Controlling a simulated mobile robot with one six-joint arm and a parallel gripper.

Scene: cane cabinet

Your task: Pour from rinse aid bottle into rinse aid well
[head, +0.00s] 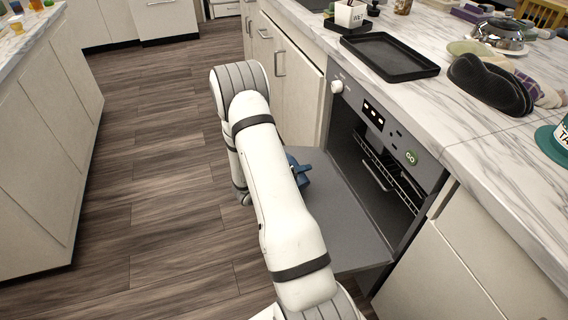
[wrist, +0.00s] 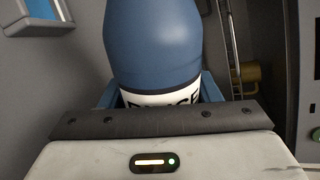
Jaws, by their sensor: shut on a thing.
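The rinse aid bottle (wrist: 167,45) is blue with a white label band reading partly "RINSE" in the wrist view. My gripper (wrist: 160,88) has its blue fingers on both sides of the bottle at the label and is shut on it. The bottle's top is out of the frame, so its tilt and mouth cannot be told. A pale-blue-rimmed box (wrist: 40,27) at the upper left of the wrist view may be the rinse aid well; it is apart from the bottle. In the head view, my arm hides most of the gripper and bottle; a small blue part (head: 301,172) shows over the door.
The grey dishwasher door (head: 345,225) is folded down, with a rack (head: 400,185) inside the opening. The wooden floor (head: 165,200) at the left is clear.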

